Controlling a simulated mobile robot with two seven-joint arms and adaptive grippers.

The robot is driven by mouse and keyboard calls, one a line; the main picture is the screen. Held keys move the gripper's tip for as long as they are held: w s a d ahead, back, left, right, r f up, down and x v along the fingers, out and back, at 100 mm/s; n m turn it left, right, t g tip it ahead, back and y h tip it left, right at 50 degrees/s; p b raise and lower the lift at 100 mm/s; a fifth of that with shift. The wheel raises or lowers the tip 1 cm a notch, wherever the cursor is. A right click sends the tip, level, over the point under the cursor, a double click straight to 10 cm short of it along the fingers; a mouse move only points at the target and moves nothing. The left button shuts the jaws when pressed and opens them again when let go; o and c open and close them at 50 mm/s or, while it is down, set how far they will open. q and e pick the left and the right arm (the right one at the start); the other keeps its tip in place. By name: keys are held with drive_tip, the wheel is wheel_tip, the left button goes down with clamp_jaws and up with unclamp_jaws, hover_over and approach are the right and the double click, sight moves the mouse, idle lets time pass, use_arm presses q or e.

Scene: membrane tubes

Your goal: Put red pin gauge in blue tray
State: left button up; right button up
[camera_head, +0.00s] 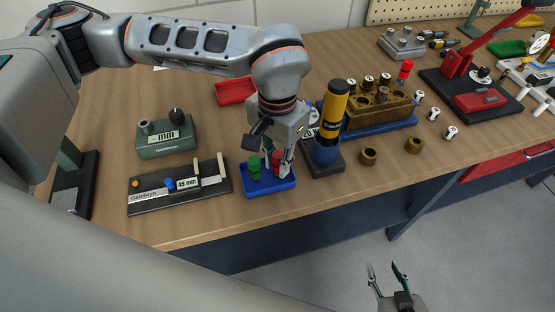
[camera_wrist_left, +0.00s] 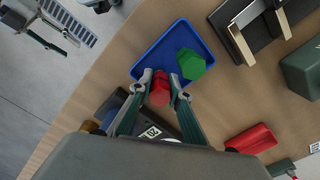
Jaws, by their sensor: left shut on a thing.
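The red pin gauge (camera_head: 277,159) is between the fingertips of my left gripper (camera_head: 283,169), which is shut on it. It also shows in the left wrist view (camera_wrist_left: 160,90), with a finger on each side. The blue tray (camera_head: 269,188) lies near the table's front edge; the gauge is at its right part in the head view. I cannot tell whether the gauge touches the tray floor. A green pin gauge (camera_head: 254,168) stands in the tray's left part and shows in the left wrist view (camera_wrist_left: 190,65). My right gripper (camera_head: 384,268) is open and empty, low in front of the table.
A black fixture (camera_head: 180,195) with a 45 mm label is left of the tray. A black-and-yellow cylinder (camera_head: 333,110) on a dark base stands close on the right. A red tray (camera_head: 235,91) lies behind.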

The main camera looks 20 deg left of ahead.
sight(277, 156)
use_arm(q)
drive_tip(key=o, duration=0.7)
drive_tip(key=shift+f, duration=0.15)
wheel_tip(277, 156, up, 12)
drive_tip(key=shift+r, duration=0.25)
drive_tip(key=shift+s+f, duration=0.1)
